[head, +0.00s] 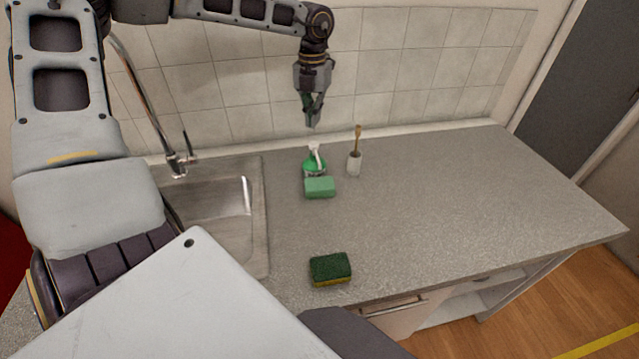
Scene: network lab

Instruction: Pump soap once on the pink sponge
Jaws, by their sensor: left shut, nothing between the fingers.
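A green soap bottle (314,169) with a white pump top stands upright on the counter, right of the sink. A light green sponge (320,188) sits just in front of it, partly covering its base. A dark green and yellow sponge (331,269) lies near the counter's front edge. I see no pink sponge. My left gripper (311,122) points down with its fingers shut and empty. It appears just above the pump top in the picture, apart from it. My right gripper is out of view.
The tiled wall (410,65) is behind. The counter's right side (480,185) is clear.

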